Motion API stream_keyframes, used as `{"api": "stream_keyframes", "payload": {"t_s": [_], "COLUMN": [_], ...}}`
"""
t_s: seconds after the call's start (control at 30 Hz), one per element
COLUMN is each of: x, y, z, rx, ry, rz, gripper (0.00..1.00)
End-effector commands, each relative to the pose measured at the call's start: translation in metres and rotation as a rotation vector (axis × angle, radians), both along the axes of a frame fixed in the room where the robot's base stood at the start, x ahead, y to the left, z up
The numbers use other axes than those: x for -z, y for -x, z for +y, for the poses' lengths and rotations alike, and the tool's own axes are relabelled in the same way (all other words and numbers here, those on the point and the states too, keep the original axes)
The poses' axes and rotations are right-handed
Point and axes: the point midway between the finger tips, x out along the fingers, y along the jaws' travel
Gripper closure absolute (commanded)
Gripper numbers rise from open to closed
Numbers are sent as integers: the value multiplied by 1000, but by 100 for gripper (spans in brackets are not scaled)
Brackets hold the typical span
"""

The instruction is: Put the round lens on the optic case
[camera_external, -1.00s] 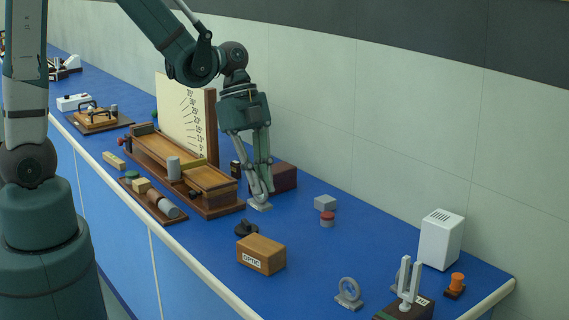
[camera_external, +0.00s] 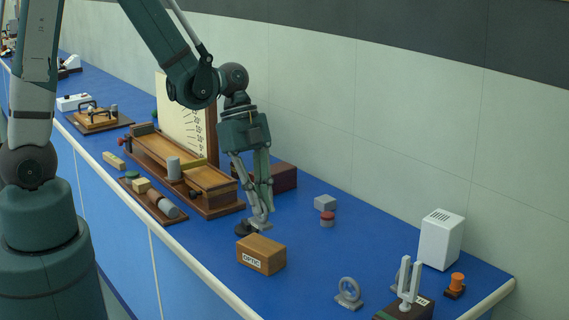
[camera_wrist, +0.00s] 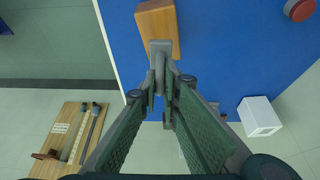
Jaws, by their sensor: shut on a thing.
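The optic case (camera_external: 261,254) is a brown wooden block with an OPTIC label, resting on the blue bench top. It also shows at the top of the wrist view (camera_wrist: 156,22). My gripper (camera_external: 262,212) is shut on the round lens (camera_external: 262,225), a grey piece with a flat foot. In the wrist view the lens (camera_wrist: 159,48) is nearly edge-on between the fingertips, and its foot overlaps the near end of the case. In the external view it is just behind the case's top edge. I cannot tell whether they touch. The fingers partly hide the lens.
A black knob-like piece (camera_external: 244,229) is beside the case. A grey ring on a stand (camera_external: 348,293) and a tuning fork (camera_external: 406,283) stand to the right. A grey block (camera_external: 325,202) and a red-topped weight (camera_external: 327,219) are behind.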

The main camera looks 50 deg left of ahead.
Motion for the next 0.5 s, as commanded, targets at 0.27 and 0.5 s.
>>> {"api": "stream_keyframes", "payload": {"t_s": [0.27, 0.5], "x": [7, 8], "y": [0, 0], "z": [0, 0], "rx": [0, 0], "ry": [0, 0], "rz": [0, 0], "gripper": [100, 100]}}
